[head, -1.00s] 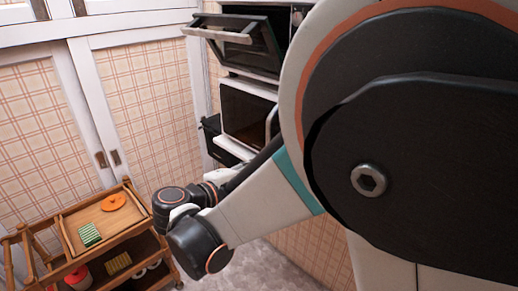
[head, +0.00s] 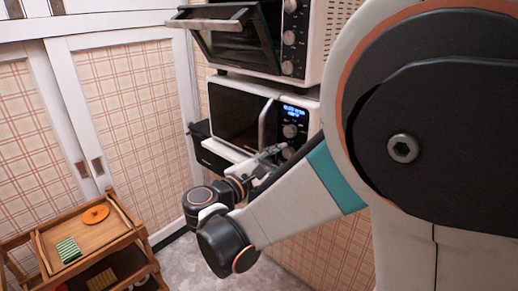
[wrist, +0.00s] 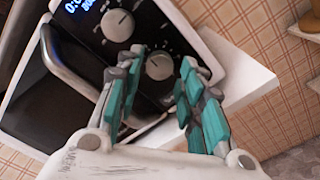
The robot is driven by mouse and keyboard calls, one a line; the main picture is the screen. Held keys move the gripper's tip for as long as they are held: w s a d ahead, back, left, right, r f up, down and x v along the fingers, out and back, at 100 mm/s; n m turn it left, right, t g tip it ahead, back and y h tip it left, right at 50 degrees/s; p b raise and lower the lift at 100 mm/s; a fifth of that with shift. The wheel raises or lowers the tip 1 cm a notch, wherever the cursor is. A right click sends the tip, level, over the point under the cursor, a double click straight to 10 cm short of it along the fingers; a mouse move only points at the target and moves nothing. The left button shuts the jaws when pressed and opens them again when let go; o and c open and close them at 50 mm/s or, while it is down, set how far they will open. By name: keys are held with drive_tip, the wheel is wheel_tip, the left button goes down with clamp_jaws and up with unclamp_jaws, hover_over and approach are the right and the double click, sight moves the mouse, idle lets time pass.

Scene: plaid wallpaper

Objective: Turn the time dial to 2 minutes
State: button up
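The microwave (head: 235,117) has a black door, a silver handle and a control panel with a lit blue display (head: 293,111). Two round grey dials sit below the display: an upper dial (wrist: 118,25) and a lower dial (wrist: 159,66). Their labels are too small to read, so I cannot tell which is the time dial. My gripper (wrist: 162,62) is open and empty, pointing at the panel. In the wrist view the lower dial shows between its teal-padded fingertips; contact cannot be told. In the head view my gripper (head: 268,158) is beside the panel.
A toaster oven (head: 262,45) with its door hanging open stands above the microwave. The microwave's handle (wrist: 75,60) stands out left of my fingers. A wooden cart (head: 95,238) stands at the lower left. White cabinet doors line the left.

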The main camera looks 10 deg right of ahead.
drive_tip(key=shift+x, duration=1.15)
drive_tip(key=c, duration=0.8)
drive_tip(key=shift+o, duration=0.2)
drive_tip(key=shift+m, duration=0.3)
drive_tip(key=shift+a+f+m+p, duration=0.1)
drive_tip(key=shift+m+p, duration=0.2)
drive_tip(key=shift+m, duration=5.45)
drive_tip(key=shift+f+m+p, duration=0.1)
drive_tip(key=shift+m+p, duration=0.2)
drive_tip(key=shift+m, duration=5.45)
